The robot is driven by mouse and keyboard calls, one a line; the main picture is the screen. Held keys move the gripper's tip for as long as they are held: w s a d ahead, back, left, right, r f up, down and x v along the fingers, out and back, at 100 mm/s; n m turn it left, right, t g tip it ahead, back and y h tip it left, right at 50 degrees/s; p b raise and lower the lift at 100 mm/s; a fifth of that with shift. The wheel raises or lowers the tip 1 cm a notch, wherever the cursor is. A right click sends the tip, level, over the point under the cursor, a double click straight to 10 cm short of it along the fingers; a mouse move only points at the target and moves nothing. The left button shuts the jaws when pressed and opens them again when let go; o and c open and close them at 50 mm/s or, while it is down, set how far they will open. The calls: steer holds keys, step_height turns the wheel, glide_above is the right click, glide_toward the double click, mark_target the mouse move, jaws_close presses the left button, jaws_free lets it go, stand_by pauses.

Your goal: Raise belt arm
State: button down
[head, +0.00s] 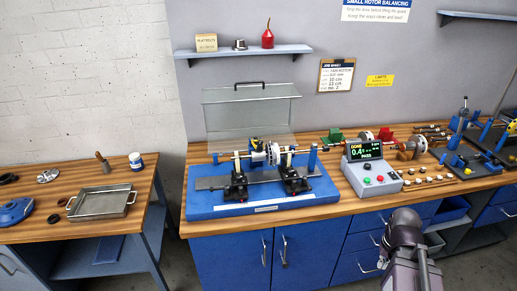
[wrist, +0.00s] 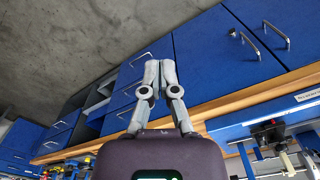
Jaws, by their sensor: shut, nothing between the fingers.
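The balancing machine has a blue base (head: 262,202), and two black supports (head: 236,184) carry a shaft with a rotor (head: 266,152) on it. A blue post (head: 312,158) stands at its right end. I cannot clearly tell which part is the belt arm; the parts around the rotor are small and overlap. A clear guard (head: 250,112) stands open behind the rotor. My gripper (wrist: 160,64) is shut and empty in the wrist view, its fingertips together, in front of blue cabinet fronts. Part of the machine (wrist: 265,130) shows at lower right there, apart from the fingers.
A grey control box (head: 370,177) right of the machine shows DONE and PASS. Small weights (head: 425,181) and more blue fixtures (head: 467,160) lie farther right. A wall shelf (head: 243,51) hangs above. A side table (head: 75,215) with a metal tray stands left.

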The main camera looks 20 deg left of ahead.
steer(key=shift+d, duration=0.3)
steer(key=w+a+f+m+t+y+b, duration=0.25)
steer(key=w+a+t+b, duration=0.35)
steer(key=w+a, duration=0.5)
steer(key=w+a+f+m+t+y+b, duration=0.1)
steer(key=w+a+f+t+y+b, duration=0.2)
steer(key=w+a+b, duration=0.65)
steer(key=a+r+m+t+y+b, duration=0.1)
steer(key=a+r+m+t+b, duration=0.2)
steer(key=a, duration=1)
steer(key=a+r+m+t+y+b, duration=0.1)
steer(key=a+r+m+t+b, duration=0.2)
steer(key=a+m+t+b, duration=0.6)
steer(key=a+t, duration=0.2)
steer(key=a, duration=0.2)
steer(key=shift+s+a, duration=0.15)
steer(key=shift+s, duration=0.25)
steer(key=shift+w+r+y, duration=0.15)
steer(key=shift+y, duration=0.1)
steer(key=p+x, duration=0.7)
steer(key=x, duration=0.6)
steer(key=shift+w+r, duration=0.25)
steer(key=shift+a, duration=0.1)
